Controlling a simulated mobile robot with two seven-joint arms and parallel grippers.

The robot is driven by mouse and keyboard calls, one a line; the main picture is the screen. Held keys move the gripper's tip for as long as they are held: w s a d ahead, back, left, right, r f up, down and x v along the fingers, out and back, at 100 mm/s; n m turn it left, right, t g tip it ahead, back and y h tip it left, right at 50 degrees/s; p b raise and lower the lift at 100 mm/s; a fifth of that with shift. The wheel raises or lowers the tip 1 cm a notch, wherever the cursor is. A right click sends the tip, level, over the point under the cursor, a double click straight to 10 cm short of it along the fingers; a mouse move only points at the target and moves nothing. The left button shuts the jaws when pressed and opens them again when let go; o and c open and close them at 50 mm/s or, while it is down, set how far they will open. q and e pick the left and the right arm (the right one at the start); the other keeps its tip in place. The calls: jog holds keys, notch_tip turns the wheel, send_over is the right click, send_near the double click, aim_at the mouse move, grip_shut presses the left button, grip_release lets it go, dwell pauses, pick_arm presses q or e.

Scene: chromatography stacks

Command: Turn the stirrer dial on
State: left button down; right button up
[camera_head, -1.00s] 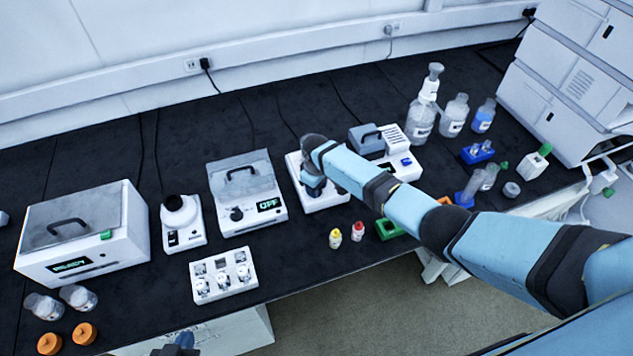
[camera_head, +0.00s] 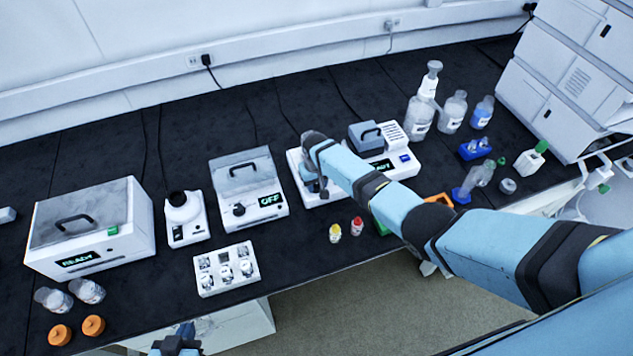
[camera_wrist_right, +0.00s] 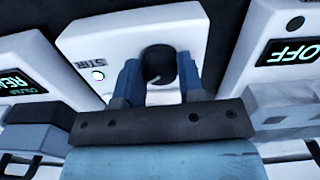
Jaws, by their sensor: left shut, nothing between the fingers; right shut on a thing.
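The stirrer (camera_head: 296,168) is a white box on the black bench, mostly covered by my right arm in the head view. My right gripper (camera_wrist_right: 158,80) is shut on the dial, one blue finger on each side. In the head view my right gripper (camera_head: 315,186) is over the stirrer, partly hidden by its wrist. My left gripper (camera_head: 178,340) is shut and empty at the bottom edge.
A lidded device reading OFF (camera_head: 240,180) stands left of the stirrer; a device with a grey block (camera_head: 400,160) stands right. Yellow- and red-capped vials (camera_head: 335,233) stand in front. Several bottles (camera_head: 420,115) stand behind my right arm. A white vial tray (camera_head: 226,268) is at front left.

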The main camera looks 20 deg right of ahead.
dwell(0.3)
jog(key=o, duration=0.9)
